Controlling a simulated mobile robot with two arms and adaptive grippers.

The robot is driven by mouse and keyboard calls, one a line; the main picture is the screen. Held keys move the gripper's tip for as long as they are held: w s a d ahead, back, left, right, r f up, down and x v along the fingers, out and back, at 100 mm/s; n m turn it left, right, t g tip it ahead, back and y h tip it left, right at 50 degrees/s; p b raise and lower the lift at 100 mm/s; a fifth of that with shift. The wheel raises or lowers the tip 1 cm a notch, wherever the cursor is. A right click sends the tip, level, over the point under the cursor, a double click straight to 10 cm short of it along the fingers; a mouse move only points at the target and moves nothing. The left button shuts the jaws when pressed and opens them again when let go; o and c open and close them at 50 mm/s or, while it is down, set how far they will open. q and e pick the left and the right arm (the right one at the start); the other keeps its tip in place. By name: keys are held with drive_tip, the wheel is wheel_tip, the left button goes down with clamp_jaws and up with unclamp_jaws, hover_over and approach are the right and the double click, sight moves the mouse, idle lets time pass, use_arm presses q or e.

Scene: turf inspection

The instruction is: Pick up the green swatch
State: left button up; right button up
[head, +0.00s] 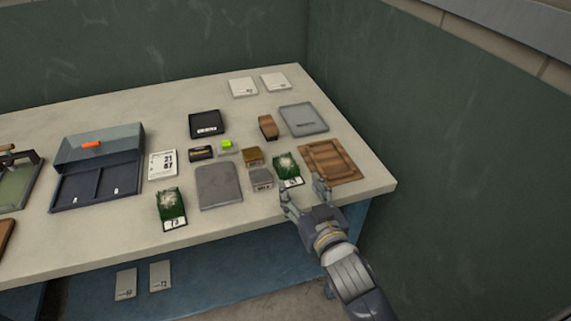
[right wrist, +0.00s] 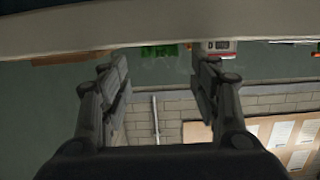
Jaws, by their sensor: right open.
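One green swatch (head: 287,167) with a pale worn patch and a white label lies on the table near its right front. It also shows as a thin green strip (right wrist: 160,50) between my fingers in the right wrist view. A second green swatch (head: 171,205) with a similar patch and label lies farther left, near the front edge. My right gripper (head: 303,190) is open and empty at the table's front edge, just in front of the first swatch and apart from it. It also shows in the right wrist view (right wrist: 162,78). My left gripper is not in view.
A small grey block (head: 261,178) sits close left of the first swatch, with a brown block (head: 252,156) behind. A brown wooden board (head: 331,162) lies close on its right. A grey plate (head: 219,188) lies between the swatches. Green walls (head: 450,150) stand behind and right.

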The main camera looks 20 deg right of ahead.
sight(290, 170)
drive_tip(key=shift+w+f, duration=0.15)
drive_tip(key=shift+w, duration=0.9)
drive_tip(key=w, duration=0.4)
drive_tip(key=shift+w+a+f+p, duration=0.1)
drive_tip(key=shift+w+f+p, duration=0.05)
drive_tip(key=shift+w+p, duration=0.15)
drive_tip(key=shift+w+f, duration=0.15)
drive_tip(key=shift+w, duration=0.3)
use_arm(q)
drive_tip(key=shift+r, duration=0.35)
use_arm(e)
drive_tip(key=c, duration=0.5)
